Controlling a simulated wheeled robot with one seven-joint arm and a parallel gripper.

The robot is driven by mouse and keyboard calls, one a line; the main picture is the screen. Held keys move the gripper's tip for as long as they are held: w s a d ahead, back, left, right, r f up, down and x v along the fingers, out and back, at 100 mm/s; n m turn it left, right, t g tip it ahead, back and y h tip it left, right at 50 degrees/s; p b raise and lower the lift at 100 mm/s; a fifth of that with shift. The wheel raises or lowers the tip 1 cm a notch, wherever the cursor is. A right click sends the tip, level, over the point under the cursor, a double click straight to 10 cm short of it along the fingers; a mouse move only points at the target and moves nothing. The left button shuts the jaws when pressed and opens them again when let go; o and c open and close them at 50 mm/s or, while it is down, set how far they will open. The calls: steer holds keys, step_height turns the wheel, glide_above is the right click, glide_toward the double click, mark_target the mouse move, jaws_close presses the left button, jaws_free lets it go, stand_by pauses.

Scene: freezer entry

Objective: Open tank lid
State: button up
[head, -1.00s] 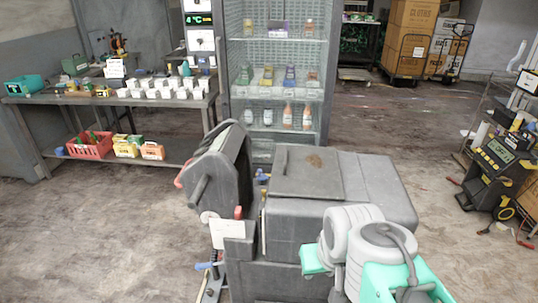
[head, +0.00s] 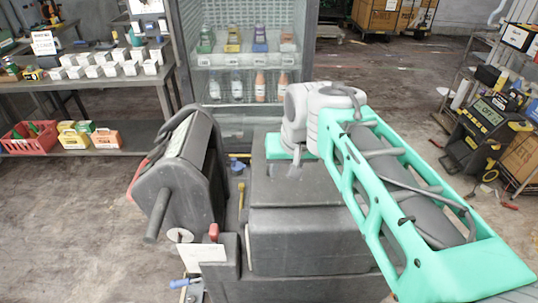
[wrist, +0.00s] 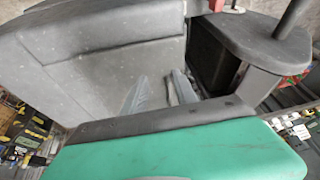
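The tank is a worn grey boxy body (head: 330,285) at the centre of the head view. Its flat grey lid (head: 310,192) lies down on top, and my arm covers its far right part. In the wrist view a large grey panel of the machine (wrist: 110,65) fills the upper left. My gripper shows in the wrist view (wrist: 162,92) as two grey fingers with a gap between them, empty, beyond the green wrist housing. In the head view it is mostly hidden by my wrist over the lid's far side. I cannot tell whether the fingers touch the lid.
A dark grey drum-like part with a handle (head: 180,180) stands at the tank's left. A glass-front cooler with bottles (head: 245,60) stands behind. A bench with white boxes (head: 100,80) is at the left, a shelf rack (head: 490,90) at the right. Floor is open on both sides.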

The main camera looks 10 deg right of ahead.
steer(key=w+d+f+m+b, duration=0.1)
steer(key=w+f+b, duration=0.25)
steer(key=w, duration=1.15)
steer(key=shift+y, duration=0.3)
steer(key=x, duration=0.6)
steer(key=shift+w+f, duration=0.1)
steer(key=shift+w, duration=0.2)
jaws_close()
